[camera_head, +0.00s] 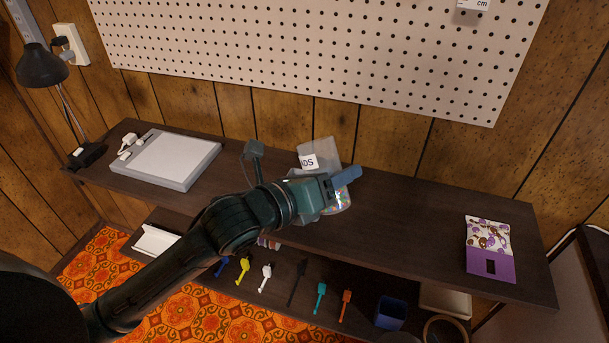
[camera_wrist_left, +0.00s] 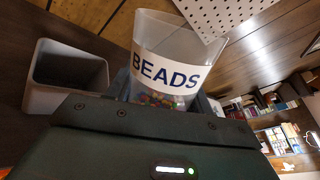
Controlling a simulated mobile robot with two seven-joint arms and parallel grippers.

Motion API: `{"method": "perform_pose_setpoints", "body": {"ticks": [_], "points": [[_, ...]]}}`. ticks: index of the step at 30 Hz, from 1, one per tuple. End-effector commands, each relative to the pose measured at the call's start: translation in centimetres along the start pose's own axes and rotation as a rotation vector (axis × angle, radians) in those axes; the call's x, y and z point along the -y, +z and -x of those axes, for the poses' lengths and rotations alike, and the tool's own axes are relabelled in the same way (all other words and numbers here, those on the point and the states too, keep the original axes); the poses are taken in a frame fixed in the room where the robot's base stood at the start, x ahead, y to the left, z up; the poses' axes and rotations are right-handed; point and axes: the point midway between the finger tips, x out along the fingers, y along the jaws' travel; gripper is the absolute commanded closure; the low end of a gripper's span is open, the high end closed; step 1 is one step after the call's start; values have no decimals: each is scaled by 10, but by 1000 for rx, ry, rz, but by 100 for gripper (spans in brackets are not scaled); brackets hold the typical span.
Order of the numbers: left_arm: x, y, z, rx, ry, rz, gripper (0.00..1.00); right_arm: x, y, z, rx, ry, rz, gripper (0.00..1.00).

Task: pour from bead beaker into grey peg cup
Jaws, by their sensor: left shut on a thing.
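The clear bead beaker (camera_head: 318,150) with a white BEADS label is held in my left gripper (camera_head: 338,190), above the dark shelf. Coloured beads show at its lower end. In the left wrist view the beaker (camera_wrist_left: 176,45) has its wide mouth at the top and beads low down; I cannot tell how far it tilts. My left gripper is shut on it. A grey open-topped cup (camera_wrist_left: 66,95), which looks like the grey peg cup, shows left of the beaker in the left wrist view, apart from it. I cannot make this cup out in the head view. My right gripper is not in view.
A white pad in a grey frame (camera_head: 168,158) and a black lamp (camera_head: 42,66) are at the left. A purple patterned packet (camera_head: 489,250) lies at the right. The shelf between gripper and packet is clear. Small coloured tools and a dark blue cup (camera_head: 391,313) are below.

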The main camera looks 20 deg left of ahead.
Motion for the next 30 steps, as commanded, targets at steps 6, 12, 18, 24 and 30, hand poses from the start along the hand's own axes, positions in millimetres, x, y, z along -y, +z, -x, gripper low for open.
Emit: {"method": "perform_pose_setpoints", "body": {"ticks": [6, 12, 18, 24, 30], "points": [[3, 6, 1, -26, 0, 107, 72, 0, -5, -4, 0, 0, 9, 64], [3, 3, 0, -53, -1, 206, 72, 0, -4, -5, -1, 0, 12, 64], [3, 0, 0, -79, -1, 303, 72, 1, -5, -4, 0, -1, 11, 64], [2, -3, 0, -105, 0, 400, 72, 1, -6, -2, 2, -1, 13, 64], [1, -5, 0, -130, 0, 497, 72, 2, -10, 0, 2, 2, 20, 64]]}}
